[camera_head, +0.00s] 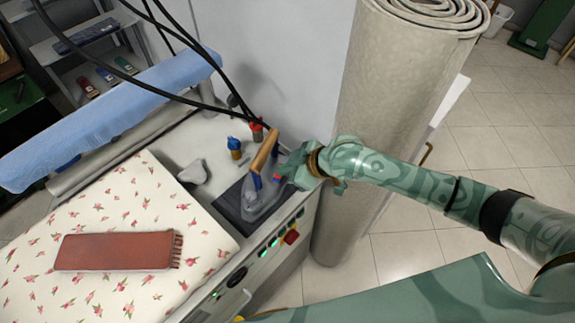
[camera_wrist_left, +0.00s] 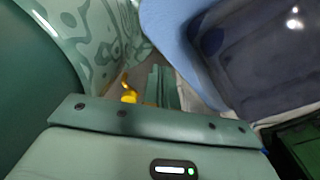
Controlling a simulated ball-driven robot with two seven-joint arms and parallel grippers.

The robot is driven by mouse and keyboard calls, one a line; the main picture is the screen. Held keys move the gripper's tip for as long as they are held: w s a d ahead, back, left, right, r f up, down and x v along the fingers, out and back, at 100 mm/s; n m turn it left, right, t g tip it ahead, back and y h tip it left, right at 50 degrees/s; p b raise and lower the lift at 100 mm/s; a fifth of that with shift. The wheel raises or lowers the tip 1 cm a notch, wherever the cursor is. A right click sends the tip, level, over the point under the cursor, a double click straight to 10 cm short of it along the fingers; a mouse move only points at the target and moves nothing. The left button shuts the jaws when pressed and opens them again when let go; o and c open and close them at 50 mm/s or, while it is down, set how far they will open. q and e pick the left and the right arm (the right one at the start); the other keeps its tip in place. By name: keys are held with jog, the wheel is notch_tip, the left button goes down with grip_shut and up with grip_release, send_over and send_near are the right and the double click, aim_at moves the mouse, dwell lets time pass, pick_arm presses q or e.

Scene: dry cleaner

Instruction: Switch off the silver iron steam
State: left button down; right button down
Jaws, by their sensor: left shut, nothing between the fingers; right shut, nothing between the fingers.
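The silver iron (camera_head: 258,200) with a tan handle (camera_head: 264,152) rests on a dark pad (camera_head: 228,204) at the right end of the pressing unit. The front panel below it carries small green-lit controls (camera_head: 274,242) and a red control (camera_head: 291,237); I cannot tell which one belongs to the iron's steam. My right gripper (camera_head: 281,177) is shut and empty, right beside the iron's handle; I cannot tell whether it touches. My left gripper (camera_wrist_left: 163,88) shows only in the left wrist view, shut and empty, away from the iron.
A flowered pad (camera_head: 120,225) with a red-brown folded cloth (camera_head: 115,251) covers the unit's left part. A blue-capped bottle (camera_head: 234,148) stands behind the iron. A large rolled carpet (camera_head: 385,110) rises on the right.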

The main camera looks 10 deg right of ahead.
jog(key=shift+r, duration=0.1)
jog(key=w+a+r+p+v, duration=0.1)
jog(key=r+p+v, duration=0.1)
jog(key=p+v, duration=0.5)
jog(key=v, duration=0.5)
jog(key=shift+s+a+r, duration=0.15)
jog(key=shift+s+r, duration=0.05)
jog(key=shift+s, duration=0.05)
jog(key=b, duration=0.3)
jog(key=w+b, duration=0.1)
jog(key=b, duration=0.1)
jog(key=shift+w+d+r+b, duration=0.15)
jog(key=shift+w+d+b, duration=0.05)
jog(key=shift+d+b, duration=0.2)
